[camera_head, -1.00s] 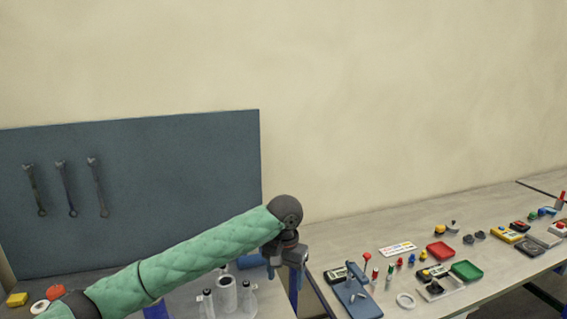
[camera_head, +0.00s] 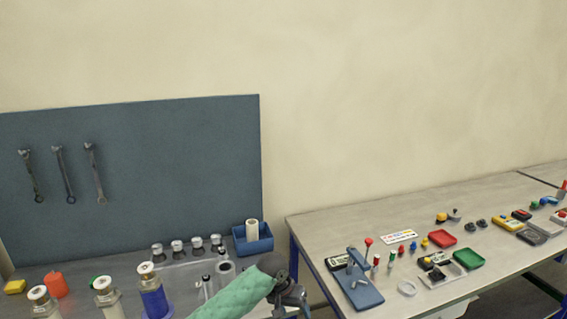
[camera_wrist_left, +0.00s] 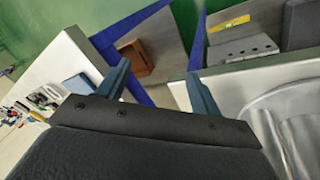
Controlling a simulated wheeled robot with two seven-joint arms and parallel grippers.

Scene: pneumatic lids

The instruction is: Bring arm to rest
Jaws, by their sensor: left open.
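My left arm, in a green quilted sleeve, comes in low in the head view. My left gripper (camera_head: 291,302) is at the bottom edge of that view, in front of the gap between the two tables, and partly cut off. In the left wrist view the left gripper (camera_wrist_left: 160,72) has its two fingers wide apart with nothing between them. My right gripper is not in view.
Bottles, including a blue-filled one (camera_head: 152,295), and several capped vials stand on the left table near a blue bin (camera_head: 252,240). A blue press stand (camera_head: 358,289), red tray (camera_head: 442,238) and green tray (camera_head: 468,259) are on the right table. Wrenches hang on the board (camera_head: 170,180).

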